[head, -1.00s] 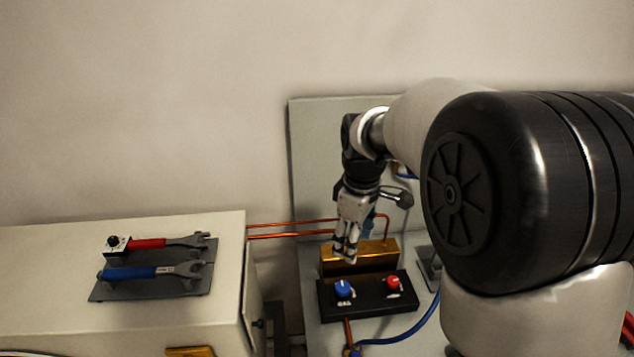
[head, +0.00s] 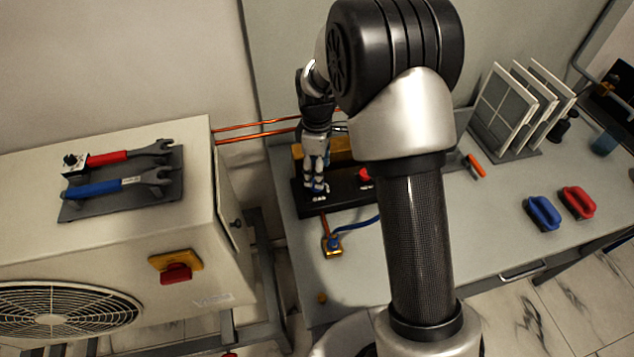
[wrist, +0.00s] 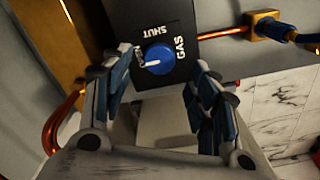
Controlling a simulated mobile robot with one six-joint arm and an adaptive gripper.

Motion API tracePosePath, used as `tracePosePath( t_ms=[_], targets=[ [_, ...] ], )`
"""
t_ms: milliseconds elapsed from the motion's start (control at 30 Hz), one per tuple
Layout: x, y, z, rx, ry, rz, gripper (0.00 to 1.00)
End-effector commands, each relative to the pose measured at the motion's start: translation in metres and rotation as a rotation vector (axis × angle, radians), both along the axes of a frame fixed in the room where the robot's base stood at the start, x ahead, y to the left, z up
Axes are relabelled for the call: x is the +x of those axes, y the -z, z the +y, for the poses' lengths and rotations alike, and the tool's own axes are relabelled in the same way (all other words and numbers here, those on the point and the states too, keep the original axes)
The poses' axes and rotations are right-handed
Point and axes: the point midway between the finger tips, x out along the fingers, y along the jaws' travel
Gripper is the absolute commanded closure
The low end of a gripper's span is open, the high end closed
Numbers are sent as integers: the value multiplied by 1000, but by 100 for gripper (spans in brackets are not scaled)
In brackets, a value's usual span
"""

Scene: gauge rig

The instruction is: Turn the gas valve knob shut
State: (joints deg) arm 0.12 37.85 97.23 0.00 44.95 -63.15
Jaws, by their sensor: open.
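The blue gas knob (wrist: 157,56) sits on a black panel (wrist: 178,22) marked GAS and SHUT. Its white pointer line points left in the wrist view, toward a partly covered label. My gripper (wrist: 160,68) is open, with one finger to either side of the knob. I cannot tell whether the fingers touch it. In the head view my gripper (head: 316,187) is down at the left end of the black box, largely hiding the blue knob.
A red knob (head: 364,175) is on the same box, right of my gripper. A brass block (head: 340,150) stands behind. Copper pipes (head: 255,130) run left. A blue hose (head: 358,222) and a brass fitting (head: 332,246) lie in front. Window-like panels (head: 510,105) stand at right.

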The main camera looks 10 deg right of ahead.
Motion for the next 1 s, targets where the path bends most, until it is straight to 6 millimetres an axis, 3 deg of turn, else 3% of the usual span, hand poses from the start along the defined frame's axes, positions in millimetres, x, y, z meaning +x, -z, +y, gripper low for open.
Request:
tracePosePath(
  t_ms=[33, 233, 667, 1000],
  targets=[
    [0, 13, 0, 0, 0, 2, 45],
    [0, 39, 0, 0, 0, 1, 45],
    [0, 47, 0, 0, 0, 0, 45],
    [0, 47, 0, 0, 0, -1, 68]
  ],
)
